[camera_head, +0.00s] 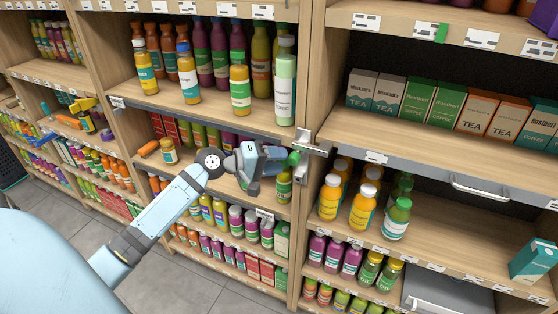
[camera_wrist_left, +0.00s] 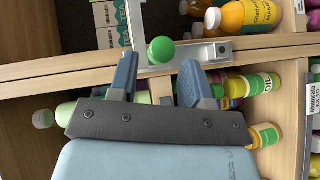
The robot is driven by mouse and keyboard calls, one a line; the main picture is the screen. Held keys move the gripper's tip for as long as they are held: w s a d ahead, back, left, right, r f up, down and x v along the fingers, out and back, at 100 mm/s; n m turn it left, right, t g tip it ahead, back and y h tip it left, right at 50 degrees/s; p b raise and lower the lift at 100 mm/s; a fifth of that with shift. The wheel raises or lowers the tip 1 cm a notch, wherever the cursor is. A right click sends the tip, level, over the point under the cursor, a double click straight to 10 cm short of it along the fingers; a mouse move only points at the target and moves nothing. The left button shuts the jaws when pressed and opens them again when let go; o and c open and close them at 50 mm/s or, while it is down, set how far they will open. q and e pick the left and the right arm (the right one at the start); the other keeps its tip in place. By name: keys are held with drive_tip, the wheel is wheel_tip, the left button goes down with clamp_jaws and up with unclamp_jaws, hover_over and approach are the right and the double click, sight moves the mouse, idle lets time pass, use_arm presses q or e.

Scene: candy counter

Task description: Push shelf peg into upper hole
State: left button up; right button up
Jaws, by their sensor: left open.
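The shelf peg (camera_head: 294,159) shows as a small green knob at the wooden upright, just below a metal bracket (camera_head: 312,145). In the left wrist view the round green head of the peg (camera_wrist_left: 160,50) is in front of a metal plate (camera_wrist_left: 205,53). My left gripper (camera_head: 284,160) is open, pointing at the upright, with its fingertips close to the peg. In the left wrist view the open left fingers (camera_wrist_left: 158,68) stand on either side of and just short of the green head. I cannot make out the upper hole clearly. My right gripper is not in view.
The upright (camera_head: 307,80) separates two shelf units. Bottles (camera_head: 284,85) crowd the shelf above my left arm. Tea boxes (camera_head: 417,98) line the right shelf, above a drawer-like handle (camera_head: 480,188). Bottles (camera_head: 364,207) stand close right of the upright. Grey floor (camera_head: 190,285) is clear below.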

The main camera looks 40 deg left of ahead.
use_arm(q)
drive_tip(key=o, duration=0.6)
drive_tip(key=shift+s+a, duration=0.1)
drive_tip(key=shift+s, duration=0.05)
drive_tip(key=b+v, duration=0.3)
drive_tip(key=v, duration=1)
drive_tip(key=shift+s+a+r, duration=0.1)
drive_tip(key=shift+s, duration=0.05)
